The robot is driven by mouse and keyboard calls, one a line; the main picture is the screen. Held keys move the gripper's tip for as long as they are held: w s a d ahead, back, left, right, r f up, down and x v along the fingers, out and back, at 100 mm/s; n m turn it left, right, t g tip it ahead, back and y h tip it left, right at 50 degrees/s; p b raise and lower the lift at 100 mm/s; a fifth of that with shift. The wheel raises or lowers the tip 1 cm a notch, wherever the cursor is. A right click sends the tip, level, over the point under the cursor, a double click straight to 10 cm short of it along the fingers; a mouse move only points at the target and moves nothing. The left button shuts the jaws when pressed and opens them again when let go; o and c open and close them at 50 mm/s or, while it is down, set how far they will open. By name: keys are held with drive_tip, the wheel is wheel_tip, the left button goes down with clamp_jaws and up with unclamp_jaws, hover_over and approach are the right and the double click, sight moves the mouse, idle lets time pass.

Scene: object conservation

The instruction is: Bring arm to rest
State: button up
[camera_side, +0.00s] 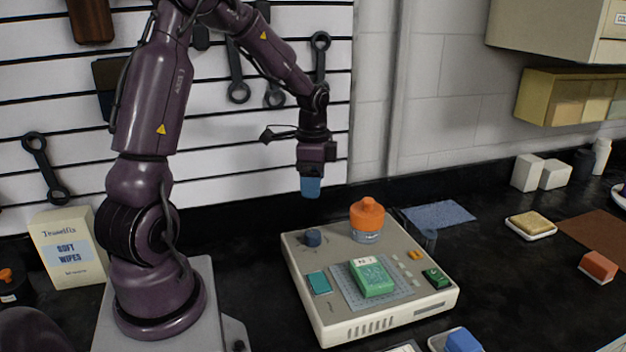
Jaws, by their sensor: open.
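My gripper (310,187) hangs pointing down at the end of my purple arm, above the back left of a beige device (370,322). Its blue fingertips show against the dark back ledge. It is open, and I see nothing held in it. It is apart from the device and from the things on it.
A blue cloth (438,214) lies behind the device. A sponge on a dish (531,224), an orange block (598,267) and white containers (527,172) are at the right. Wrenches (46,168) hang on the slatted wall.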

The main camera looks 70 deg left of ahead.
drive_tip(key=s+d+r+n+t, duration=0.2)
drive_tip(key=s+d+r, duration=0.3)
drive_tip(key=d, duration=0.5)
drive_tip(key=s+d+r+n+t, duration=0.3)
drive_tip(key=s+d+r, duration=0.2)
drive_tip(key=d+r, duration=0.4)
drive_tip(key=shift+s+d+r+t, duration=0.2)
drive_tip(key=shift+d+r+t, duration=0.15)
drive_tip(key=shift+d, duration=0.85)
